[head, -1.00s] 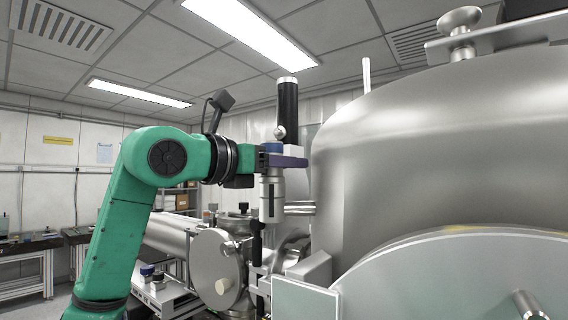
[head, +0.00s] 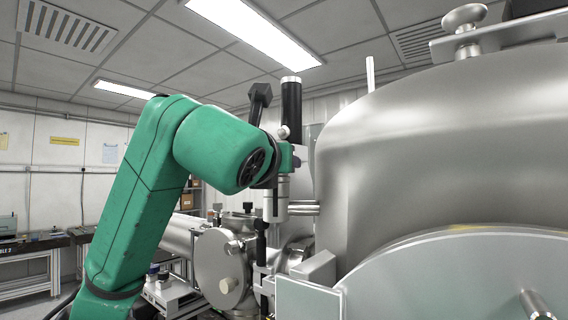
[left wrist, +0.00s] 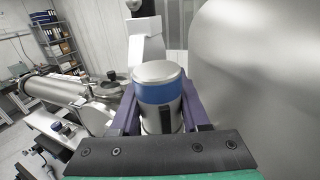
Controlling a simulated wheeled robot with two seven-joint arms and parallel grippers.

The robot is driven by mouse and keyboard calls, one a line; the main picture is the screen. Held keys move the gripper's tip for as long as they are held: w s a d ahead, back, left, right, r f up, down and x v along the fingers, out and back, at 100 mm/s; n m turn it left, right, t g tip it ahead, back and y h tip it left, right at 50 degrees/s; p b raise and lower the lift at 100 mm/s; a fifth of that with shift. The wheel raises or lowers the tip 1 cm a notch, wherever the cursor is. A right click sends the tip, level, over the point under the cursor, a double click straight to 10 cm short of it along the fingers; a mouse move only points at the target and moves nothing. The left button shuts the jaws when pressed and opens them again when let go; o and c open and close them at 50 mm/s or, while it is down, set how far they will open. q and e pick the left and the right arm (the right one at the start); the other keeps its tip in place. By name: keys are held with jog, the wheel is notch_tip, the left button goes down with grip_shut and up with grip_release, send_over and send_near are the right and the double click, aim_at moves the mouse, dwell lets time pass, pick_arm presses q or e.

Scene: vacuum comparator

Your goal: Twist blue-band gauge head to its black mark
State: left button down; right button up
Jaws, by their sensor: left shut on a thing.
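The gauge head is a silver cylinder with a blue band (left wrist: 158,93), seen in the left wrist view with its silver top up. A dark vertical stripe shows on its side below the band. My left gripper (left wrist: 158,106) is shut on it, one purple finger on each side. In the head view my green arm hides the band and most of the gripper. The silver body (head: 276,196) below shows there, upright, with a dark vertical line. I cannot tell whether the marks line up. My right gripper is in neither view.
The large steel vessel (head: 420,145) stands close on the right of the gauge. A black upright cylinder (head: 291,103) rises just behind it. A round flange (head: 219,268) and pipework sit below. Open room lies to the left, with a bench (head: 30,240) at the wall.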

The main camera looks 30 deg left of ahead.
pick_arm(q)
jog(key=shift+c, duration=1.5)
grip_release()
jog(key=shift+a, duration=0.1)
jog(key=shift+s+f+b, duration=0.1)
jog(key=shift+s+b, duration=0.2)
jog(key=shift+s, duration=0.1)
jog(key=b+v, duration=0.4)
jog(key=v, duration=0.9)
jog(key=shift+s+d, duration=0.25)
jog(key=shift+s, duration=0.1)
